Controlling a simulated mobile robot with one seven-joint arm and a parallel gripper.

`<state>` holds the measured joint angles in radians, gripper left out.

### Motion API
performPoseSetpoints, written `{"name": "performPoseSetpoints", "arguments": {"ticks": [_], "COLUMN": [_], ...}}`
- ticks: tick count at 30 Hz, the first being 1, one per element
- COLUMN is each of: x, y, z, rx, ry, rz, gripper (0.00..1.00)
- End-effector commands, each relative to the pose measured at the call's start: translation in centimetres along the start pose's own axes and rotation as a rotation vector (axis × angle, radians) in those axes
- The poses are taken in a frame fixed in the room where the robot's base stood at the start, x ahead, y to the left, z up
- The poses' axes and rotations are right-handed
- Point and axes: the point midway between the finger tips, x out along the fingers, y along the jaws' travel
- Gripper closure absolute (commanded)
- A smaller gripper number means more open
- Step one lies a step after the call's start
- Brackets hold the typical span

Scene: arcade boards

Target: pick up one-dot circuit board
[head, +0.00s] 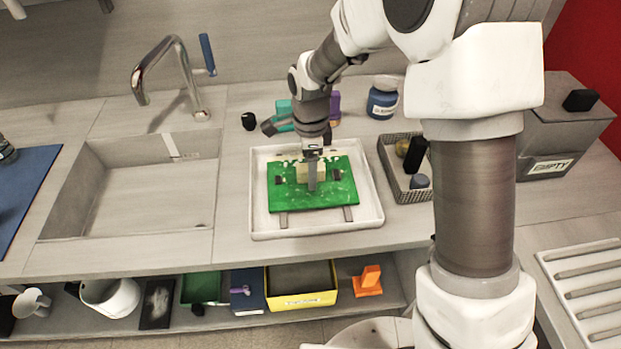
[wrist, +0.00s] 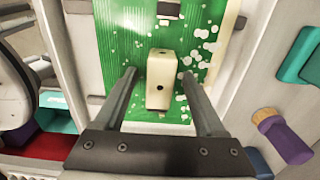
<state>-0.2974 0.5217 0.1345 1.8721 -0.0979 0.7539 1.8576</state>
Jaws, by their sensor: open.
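The green circuit board (head: 336,190) lies in a shallow white tray (head: 374,219) on the counter, raised on grey strips. A cream block (wrist: 160,68) stands up from it and shows a dark dot on its face. White spots mark the board's green surface (wrist: 112,40) in the wrist view. My gripper (head: 311,186) is over the board in the head view and partly hides the block. In the wrist view my gripper (wrist: 160,74) is open, with one finger on each side of the block and gaps between. How low the fingers reach is unclear.
A sink (head: 140,190) with a tap (head: 185,75) is at left. A grey basket (head: 387,168) with small items stands right of the tray, a blue jar (head: 382,100) behind it. A grey bin marked EMPTY (head: 560,130) is further right. Teal and purple items stand behind the tray.

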Motion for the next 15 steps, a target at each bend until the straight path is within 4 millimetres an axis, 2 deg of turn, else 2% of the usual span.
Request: {"name": "performPoseSetpoints", "arguments": {"ticks": [6,15], "x": [0.07,0.04], "y": [-0.01,-0.02], "z": [0.00,0.01], "rx": [0.000,0.000], "ry": [0.000,0.000], "rz": [0.000,0.000], "gripper": [0.28,0.81]}}
